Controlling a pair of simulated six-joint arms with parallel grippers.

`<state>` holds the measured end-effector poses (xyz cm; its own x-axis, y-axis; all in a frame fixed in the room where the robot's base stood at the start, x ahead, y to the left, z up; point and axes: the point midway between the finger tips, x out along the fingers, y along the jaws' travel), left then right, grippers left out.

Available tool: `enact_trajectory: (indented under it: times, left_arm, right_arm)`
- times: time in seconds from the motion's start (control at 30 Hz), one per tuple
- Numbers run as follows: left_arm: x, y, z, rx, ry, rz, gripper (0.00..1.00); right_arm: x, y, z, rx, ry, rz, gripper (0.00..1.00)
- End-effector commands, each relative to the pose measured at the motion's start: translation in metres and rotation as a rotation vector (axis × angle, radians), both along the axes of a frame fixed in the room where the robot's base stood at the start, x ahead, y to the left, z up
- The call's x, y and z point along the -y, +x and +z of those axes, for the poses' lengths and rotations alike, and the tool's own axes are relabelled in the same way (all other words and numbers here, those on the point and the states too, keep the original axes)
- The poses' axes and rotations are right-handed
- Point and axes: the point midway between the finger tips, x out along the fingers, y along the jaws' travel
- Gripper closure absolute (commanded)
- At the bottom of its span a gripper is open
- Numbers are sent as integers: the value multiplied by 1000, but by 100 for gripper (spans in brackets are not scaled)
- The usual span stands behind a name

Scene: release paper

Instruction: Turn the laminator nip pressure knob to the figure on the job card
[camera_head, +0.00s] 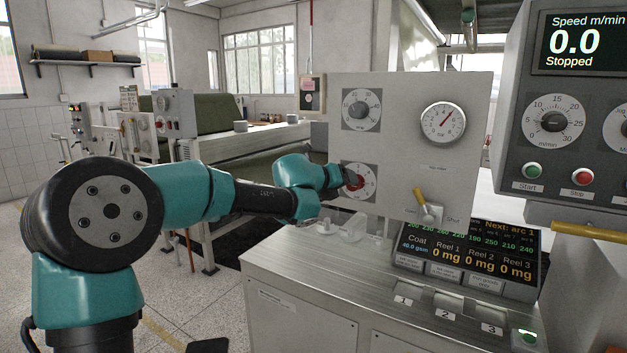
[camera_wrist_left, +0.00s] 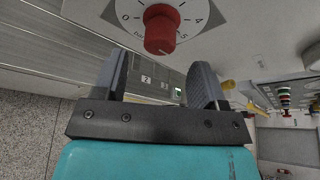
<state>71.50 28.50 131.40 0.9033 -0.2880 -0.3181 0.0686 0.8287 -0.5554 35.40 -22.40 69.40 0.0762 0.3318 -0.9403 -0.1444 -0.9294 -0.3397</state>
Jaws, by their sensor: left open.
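A red knob (camera_head: 354,182) on a white dial with figures sits low on the grey upright panel (camera_head: 400,155). In the left wrist view the red knob (camera_wrist_left: 160,30) stands out from its dial, where 0, 4 and 5 can be read. My left gripper (camera_head: 338,184) is at the knob's left in the head view and partly covers the dial. In the left wrist view my left gripper (camera_wrist_left: 160,72) is open, with the knob beyond its fingertips and nothing between them. The knob's pointer setting is too small to read. I cannot identify a readable job card. My right gripper is not in view.
A yellow-handled lever (camera_head: 428,207) is lower right. The steel bench (camera_head: 290,265) lies below. A display at upper right reads 0.0, Stopped.

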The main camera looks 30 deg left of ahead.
Motion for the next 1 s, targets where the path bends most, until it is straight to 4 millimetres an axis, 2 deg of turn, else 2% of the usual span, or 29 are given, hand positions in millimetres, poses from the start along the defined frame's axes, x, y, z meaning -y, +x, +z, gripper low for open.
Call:
enact_trajectory:
  times: [0.4, 0.6, 0.8, 1.0]
  left_arm:
    - [-23, -67, 24, 2, 1, 3, 35]
    - [-31, -93, 33, 1, 2, 2, 35]
    - [-34, -105, 37, 0, 1, 0, 35]
    - [-34, -106, 37, -1, 0, 0, 35]
  right_arm:
    - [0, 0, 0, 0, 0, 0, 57]
    - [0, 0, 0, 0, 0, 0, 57]
    - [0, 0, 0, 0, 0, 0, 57]
    - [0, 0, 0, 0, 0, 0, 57]
